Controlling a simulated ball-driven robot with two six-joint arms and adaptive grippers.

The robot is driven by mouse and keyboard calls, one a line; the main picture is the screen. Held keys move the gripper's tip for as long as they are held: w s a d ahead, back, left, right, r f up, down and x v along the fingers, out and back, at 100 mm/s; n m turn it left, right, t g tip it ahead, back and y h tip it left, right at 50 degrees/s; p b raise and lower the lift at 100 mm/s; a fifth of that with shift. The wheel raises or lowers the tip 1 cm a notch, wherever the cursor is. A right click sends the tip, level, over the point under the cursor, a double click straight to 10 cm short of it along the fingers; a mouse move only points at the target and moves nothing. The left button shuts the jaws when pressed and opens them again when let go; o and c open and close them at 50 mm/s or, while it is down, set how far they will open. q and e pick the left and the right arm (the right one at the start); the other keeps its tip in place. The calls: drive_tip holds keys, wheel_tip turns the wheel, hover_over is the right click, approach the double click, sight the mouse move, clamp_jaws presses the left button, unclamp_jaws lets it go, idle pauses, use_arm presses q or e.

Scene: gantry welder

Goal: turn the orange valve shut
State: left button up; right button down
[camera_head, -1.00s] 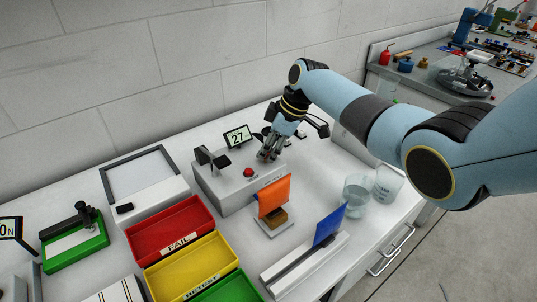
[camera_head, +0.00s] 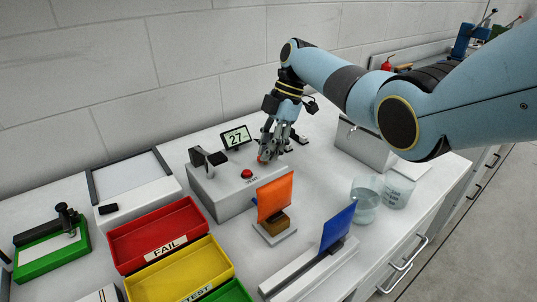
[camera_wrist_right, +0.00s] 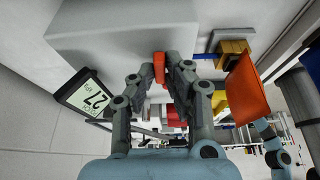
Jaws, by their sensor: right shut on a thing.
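The orange valve (camera_wrist_right: 159,68) is a small flat handle on the grey-white box. In the right wrist view it sits between the two fingertips of my right gripper (camera_wrist_right: 160,75), which is shut on it. In the head view only a sliver of the orange valve (camera_head: 263,158) shows beside the fingers. My right gripper (camera_head: 271,153) points down at the back right of the box (camera_head: 230,201). My left gripper is in neither view.
A display reading 27 (camera_head: 236,137) stands behind the box. A red button (camera_head: 246,174) and a dark clamp-like part (camera_head: 207,158) are on the box top. An orange flag (camera_head: 275,196), a blue flag (camera_head: 338,226) and a beaker (camera_head: 366,200) stand nearby.

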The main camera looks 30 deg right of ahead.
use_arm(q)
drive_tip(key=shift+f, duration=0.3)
use_arm(e)
drive_tip(key=shift+n, duration=0.3)
drive_tip(key=c, duration=1.4)
unclamp_jaws()
drive_tip(key=shift+o, duration=0.2)
drive_tip(key=v, duration=1.2)
drive_tip(key=shift+w+a, duration=0.1)
drive_tip(key=shift+w, duration=0.05)
